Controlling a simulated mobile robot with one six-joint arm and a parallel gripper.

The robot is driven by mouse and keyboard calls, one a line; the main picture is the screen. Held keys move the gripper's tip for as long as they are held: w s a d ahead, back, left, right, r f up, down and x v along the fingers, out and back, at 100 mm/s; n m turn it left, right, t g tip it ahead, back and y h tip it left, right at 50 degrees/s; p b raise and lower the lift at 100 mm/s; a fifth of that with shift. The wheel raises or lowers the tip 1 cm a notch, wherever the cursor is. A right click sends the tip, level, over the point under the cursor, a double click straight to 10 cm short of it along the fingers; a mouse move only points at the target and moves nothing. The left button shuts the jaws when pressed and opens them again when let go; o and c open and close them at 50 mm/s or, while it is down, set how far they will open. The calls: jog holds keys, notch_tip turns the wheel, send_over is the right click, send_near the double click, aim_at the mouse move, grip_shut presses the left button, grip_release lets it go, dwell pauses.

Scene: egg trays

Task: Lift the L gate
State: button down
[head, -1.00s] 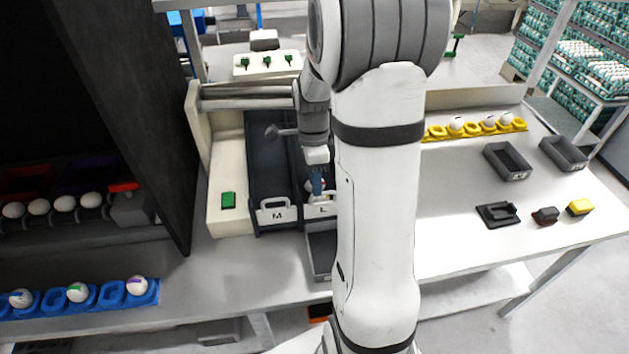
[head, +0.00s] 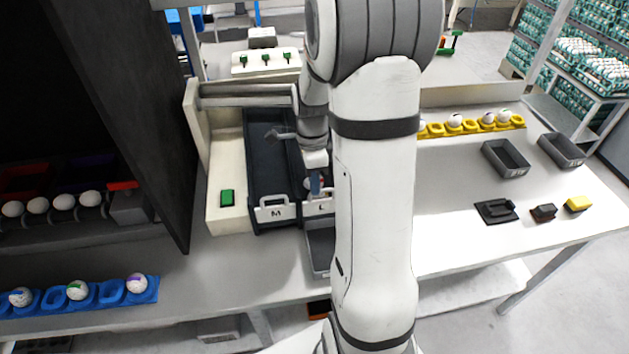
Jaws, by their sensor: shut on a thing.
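The L gate (head: 321,208) is a white plate marked "L" at the front end of a dark lane. It stands beside the matching M gate (head: 275,213), which has a handle slot. My gripper (head: 315,188) points down at the top of the L gate and is shut on it. My arm hides the right part of the L gate. The fingertips are small and partly hidden. A pale round thing, perhaps an egg, shows just behind the gripper.
A grey tray (head: 320,247) sits below the L gate. A green button (head: 227,197) is on the cream panel at left. A blue egg rack (head: 110,292) lies front left, a yellow egg rack (head: 470,127) back right. Grey bins (head: 506,160) stand at right.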

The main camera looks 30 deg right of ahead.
notch_tip(320, 180, up, 6)
jog(key=p, duration=0.3)
jog(key=shift+r, duration=0.15)
jog(key=c, duration=1.5)
grip_release()
notch_tip(320, 180, up, 7)
jog(key=b, duration=0.1)
send_over(314, 200)
jog(key=w, duration=0.2)
jog(key=shift+s+d+r, duration=0.15)
jog(key=shift+d+r, duration=0.05)
jog(key=shift+d, duration=0.15)
